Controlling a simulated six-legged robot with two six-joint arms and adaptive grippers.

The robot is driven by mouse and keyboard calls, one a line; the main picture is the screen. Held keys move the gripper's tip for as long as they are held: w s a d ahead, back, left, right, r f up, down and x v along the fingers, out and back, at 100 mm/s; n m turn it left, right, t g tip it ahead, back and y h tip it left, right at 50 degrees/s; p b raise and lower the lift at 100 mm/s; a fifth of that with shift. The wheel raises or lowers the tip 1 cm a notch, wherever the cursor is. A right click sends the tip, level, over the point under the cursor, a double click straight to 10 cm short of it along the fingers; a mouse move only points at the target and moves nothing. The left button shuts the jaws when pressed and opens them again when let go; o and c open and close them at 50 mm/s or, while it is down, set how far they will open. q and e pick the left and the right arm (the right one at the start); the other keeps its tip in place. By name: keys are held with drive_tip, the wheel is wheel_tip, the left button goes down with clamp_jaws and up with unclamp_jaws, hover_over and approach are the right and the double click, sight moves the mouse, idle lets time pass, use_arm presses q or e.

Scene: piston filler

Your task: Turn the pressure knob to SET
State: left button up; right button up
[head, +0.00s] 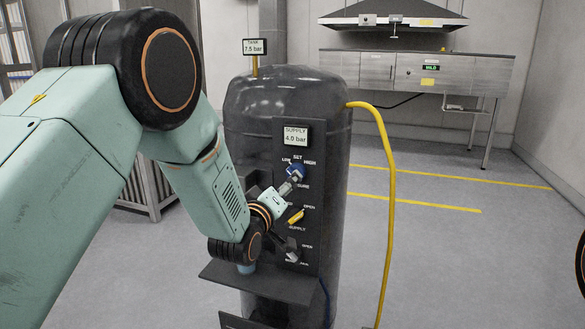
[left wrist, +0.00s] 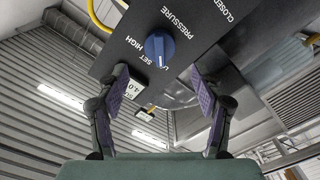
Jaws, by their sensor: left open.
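The blue pressure knob (head: 295,171) is on the dark control panel (head: 313,238), below the supply display (head: 296,135), which reads 4.0 bar. LOW, SET and HIGH labels surround the knob. In the left wrist view the knob (left wrist: 159,49) has a pale mark on its side toward the SET and LOW lettering; its exact setting is hard to tell. My left gripper (left wrist: 160,80) is open and empty, its two pads spread wide either side of the knob's line, apparently short of it. In the head view the gripper (head: 288,187) is just below the knob. My right gripper is not in view.
Below the knob are a yellow supply handle (head: 296,216) and a dark lower valve handle (head: 292,249). A shelf (head: 262,284) juts out under them. A yellow hose (head: 388,200) runs down the tank's right side. The tank display (head: 255,46) reads 7.5 bar.

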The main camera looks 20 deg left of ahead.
sight(293, 171)
use_arm(q)
drive_tip(key=shift+n, duration=0.3)
drive_tip(key=shift+w+d+p, duration=0.15)
drive_tip(key=shift+w+p, duration=0.15)
drive_tip(key=shift+w, duration=3.55)
drive_tip(key=shift+c, duration=0.3)
drive_tip(key=c, duration=1.1)
